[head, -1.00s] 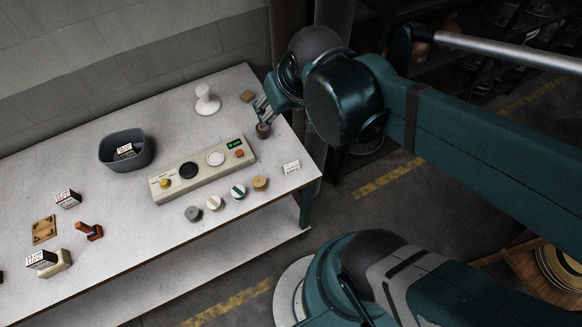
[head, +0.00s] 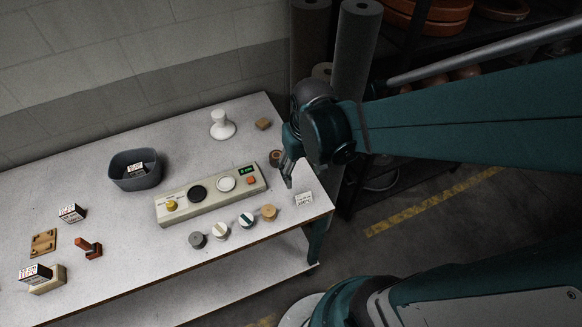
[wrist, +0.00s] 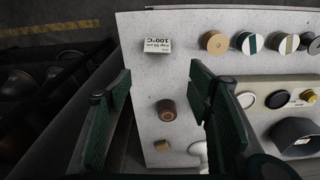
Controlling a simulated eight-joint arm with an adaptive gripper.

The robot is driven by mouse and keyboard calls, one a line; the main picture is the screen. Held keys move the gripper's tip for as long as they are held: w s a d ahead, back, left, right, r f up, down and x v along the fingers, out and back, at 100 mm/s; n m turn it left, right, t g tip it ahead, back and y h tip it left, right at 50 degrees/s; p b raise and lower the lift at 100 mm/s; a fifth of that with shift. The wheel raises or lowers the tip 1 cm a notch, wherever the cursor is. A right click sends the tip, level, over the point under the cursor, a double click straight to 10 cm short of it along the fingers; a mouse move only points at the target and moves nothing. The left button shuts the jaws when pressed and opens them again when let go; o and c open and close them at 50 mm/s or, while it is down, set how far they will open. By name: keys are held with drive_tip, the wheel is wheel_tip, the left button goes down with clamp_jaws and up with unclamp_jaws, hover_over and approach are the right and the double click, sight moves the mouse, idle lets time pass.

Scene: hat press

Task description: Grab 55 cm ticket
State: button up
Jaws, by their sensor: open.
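A small white ticket (head: 304,199) stands near the right end of the table. In the wrist view the ticket (wrist: 158,45) shows printed text that seems to read 55 cm and 100°C. My gripper (head: 288,176) is above the table's right end, up and left of the ticket in the head view. In the wrist view my gripper (wrist: 165,90) is open and empty, its two green pads wide apart. The ticket lies beyond the fingertips, roughly in line with the gap and not touched.
A control panel (head: 210,196) with buttons stands left of the ticket, with several round pieces (head: 246,220) in front of it. A brown round piece (wrist: 167,110) and a small tan block (wrist: 163,146) are near my gripper. Other printed boxes (head: 72,212) are at the left.

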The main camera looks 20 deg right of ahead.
drive_tip(key=g+b, duration=0.1)
hover_over(303, 194)
drive_tip(key=shift+f, duration=2.4)
drive_tip(key=shift+f, duration=0.1)
drive_tip(key=shift+f+b, duration=0.3)
drive_tip(key=shift+f, duration=0.9)
drive_tip(key=shift+f, duration=0.1)
drive_tip(key=shift+w+f+b, duration=0.1)
drive_tip(key=shift+f+b, duration=0.7)
drive_tip(key=shift+f, duration=1.7)
drive_tip(key=c, duration=0.7)
